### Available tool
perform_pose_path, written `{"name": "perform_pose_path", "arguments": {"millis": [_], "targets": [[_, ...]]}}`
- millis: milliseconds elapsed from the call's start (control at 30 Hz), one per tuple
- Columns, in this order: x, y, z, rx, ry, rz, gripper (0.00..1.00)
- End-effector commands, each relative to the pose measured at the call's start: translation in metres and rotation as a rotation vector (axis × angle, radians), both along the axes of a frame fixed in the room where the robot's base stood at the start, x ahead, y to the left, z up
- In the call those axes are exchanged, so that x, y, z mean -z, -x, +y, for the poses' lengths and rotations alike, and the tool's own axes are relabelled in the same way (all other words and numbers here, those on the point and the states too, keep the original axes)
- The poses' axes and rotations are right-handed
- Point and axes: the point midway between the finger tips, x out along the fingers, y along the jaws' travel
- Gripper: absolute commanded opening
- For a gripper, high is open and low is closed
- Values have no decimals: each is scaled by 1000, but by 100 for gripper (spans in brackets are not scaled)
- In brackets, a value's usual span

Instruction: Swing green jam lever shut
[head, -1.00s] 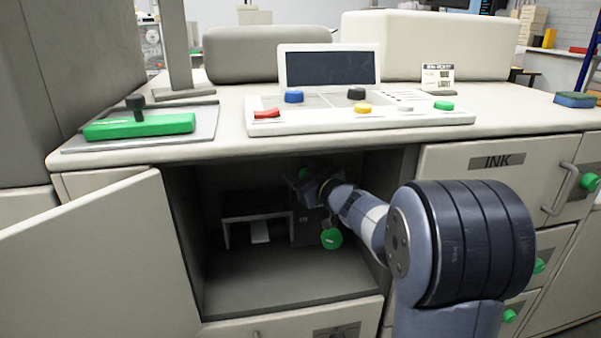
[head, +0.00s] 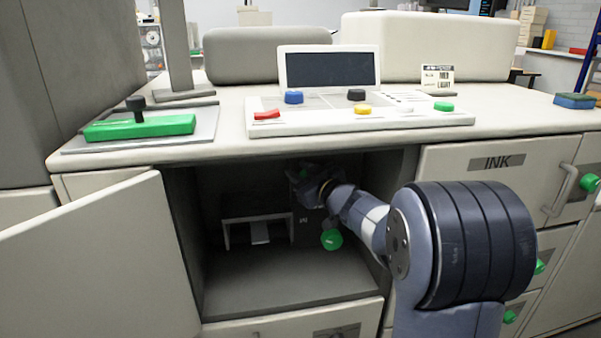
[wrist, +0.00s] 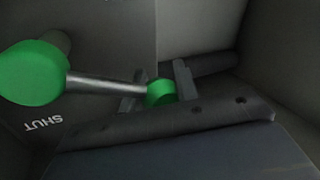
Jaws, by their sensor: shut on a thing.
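In the wrist view my gripper (wrist: 159,88) is shut on the small green end (wrist: 160,93) of the jam lever, with a grey finger on each side of it. A metal rod (wrist: 105,86) runs left from that end toward a larger round green part (wrist: 32,72); how they join is not clear. The word SHUT (wrist: 43,125) shows inverted on the dark panel below. In the head view my gripper (head: 303,183) is inside the open cabinet, its jaws dim and partly hidden. A round green knob (head: 331,239) shows below my wrist.
The cabinet door (head: 100,265) stands open at left. A pale bracket (head: 257,220) stands inside the dark bay, left of my gripper. The counter edge (head: 300,149) runs above my arm. The INK drawer (head: 490,190) is to the right. The cabinet floor (head: 280,290) is clear in front.

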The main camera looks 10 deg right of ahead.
Motion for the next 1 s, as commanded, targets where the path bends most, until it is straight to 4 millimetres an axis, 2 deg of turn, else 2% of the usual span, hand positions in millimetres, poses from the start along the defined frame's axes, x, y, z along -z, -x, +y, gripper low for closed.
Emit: {"name": "perform_pose_path", "arguments": {"millis": [367,1000], "targets": [[-8,0,-6,3,-121,10,0],[-39,0,-45,3,-699,12,0]]}}
